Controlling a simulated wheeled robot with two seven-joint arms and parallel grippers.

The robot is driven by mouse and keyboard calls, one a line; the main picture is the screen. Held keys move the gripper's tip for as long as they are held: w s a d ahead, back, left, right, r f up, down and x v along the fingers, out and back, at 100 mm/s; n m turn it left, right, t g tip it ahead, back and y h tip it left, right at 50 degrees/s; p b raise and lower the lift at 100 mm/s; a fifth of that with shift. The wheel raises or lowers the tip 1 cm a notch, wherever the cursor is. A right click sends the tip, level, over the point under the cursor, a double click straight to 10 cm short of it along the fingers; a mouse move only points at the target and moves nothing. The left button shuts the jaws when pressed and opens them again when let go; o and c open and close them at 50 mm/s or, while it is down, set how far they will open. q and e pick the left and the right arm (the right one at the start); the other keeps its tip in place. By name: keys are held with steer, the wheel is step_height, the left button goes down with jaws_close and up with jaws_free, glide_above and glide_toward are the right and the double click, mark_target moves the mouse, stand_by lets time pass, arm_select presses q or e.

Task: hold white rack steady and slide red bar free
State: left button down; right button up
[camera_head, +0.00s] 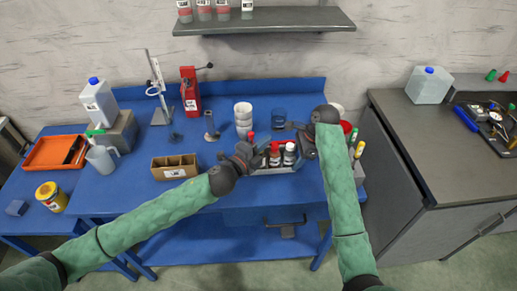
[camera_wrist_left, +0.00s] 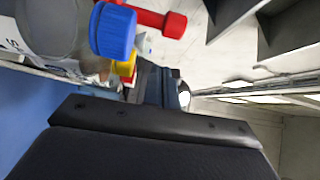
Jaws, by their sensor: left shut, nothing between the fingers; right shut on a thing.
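The white rack (camera_head: 273,171) stands near the front edge of the blue table, holding small bottles with red and white caps. My left gripper (camera_head: 259,150) is at its left end, shut and empty. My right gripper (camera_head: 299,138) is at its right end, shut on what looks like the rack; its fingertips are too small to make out. In the left wrist view, a red bar (camera_wrist_left: 151,17) with a thicker end lies beyond the dark jaw of my left gripper (camera_wrist_left: 165,92). I cannot pick the bar out surely in the head view.
A blue-capped bottle (camera_wrist_left: 75,28) is close in the left wrist view. A grey cabinet (camera_head: 420,135) stands to the right.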

arm_select(q)
steer(key=shift+w+a+f, duration=0.1)
steer(key=shift+w+a, duration=0.15)
steer(key=shift+a, duration=0.65)
steer(key=shift+w+a, duration=0.2)
steer(key=shift+a, duration=0.65)
steer(key=shift+a, duration=0.1)
steer(key=shift+s+a, duration=0.15)
steer(key=shift+a, duration=0.6)
steer(key=shift+s+a, duration=0.15)
steer(key=shift+a, duration=0.6)
steer(key=shift+d, duration=0.1)
steer(key=s+d, duration=0.1)
steer(key=d, duration=0.3)
glide_toward(250, 136)
steer(key=shift+s+d, duration=0.45)
steer(key=shift+s, duration=0.45)
steer(key=shift+s+d, duration=0.45)
steer(key=shift+s, duration=0.45)
